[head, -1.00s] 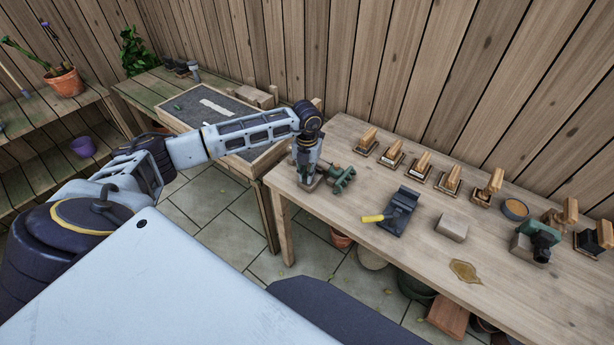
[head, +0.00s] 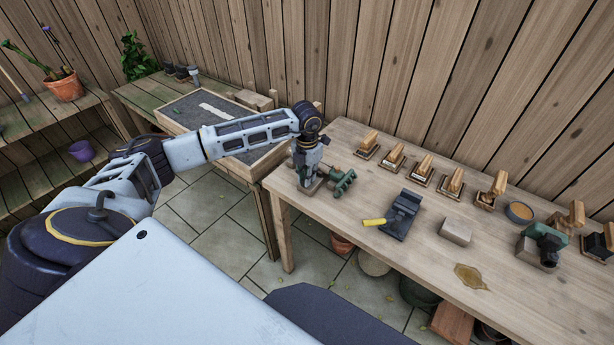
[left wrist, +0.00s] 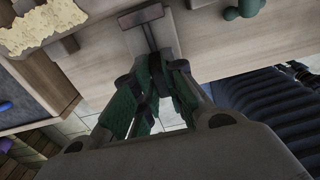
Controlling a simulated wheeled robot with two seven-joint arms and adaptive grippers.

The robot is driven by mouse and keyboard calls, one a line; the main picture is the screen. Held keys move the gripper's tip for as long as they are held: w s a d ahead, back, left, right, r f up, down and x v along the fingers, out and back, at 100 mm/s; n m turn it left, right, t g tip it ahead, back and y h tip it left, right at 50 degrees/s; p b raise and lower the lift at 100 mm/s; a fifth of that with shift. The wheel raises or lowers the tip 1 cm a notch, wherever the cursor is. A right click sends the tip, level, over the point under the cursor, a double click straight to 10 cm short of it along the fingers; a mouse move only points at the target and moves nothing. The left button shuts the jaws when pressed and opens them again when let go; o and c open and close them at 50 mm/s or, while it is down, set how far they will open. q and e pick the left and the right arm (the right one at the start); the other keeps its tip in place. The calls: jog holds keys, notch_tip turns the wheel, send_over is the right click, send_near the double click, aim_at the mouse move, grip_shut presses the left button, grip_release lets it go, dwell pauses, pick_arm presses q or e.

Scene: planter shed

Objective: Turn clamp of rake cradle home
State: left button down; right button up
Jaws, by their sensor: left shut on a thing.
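My left gripper (head: 308,182) points down over the left end of the workbench. It is shut on a small dark part, mostly hidden by the fingers. A small brown base shows at its tips in the head view. In the left wrist view the gripper's fingers (left wrist: 157,70) meet at a dark part, with a brown T-shaped bar (left wrist: 142,18) just beyond. I cannot tell which part is the clamp. My right gripper is not in view.
A gravel tray (head: 205,118) stands left. A plank wall closes the back.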

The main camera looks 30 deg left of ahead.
pick_arm(q)
jog(key=c, duration=1.5)
grip_release()
jog(key=shift+r, duration=6.05)
pick_arm(e)
jog(key=shift+s+d, duration=0.1)
jog(key=shift+s, duration=0.3)
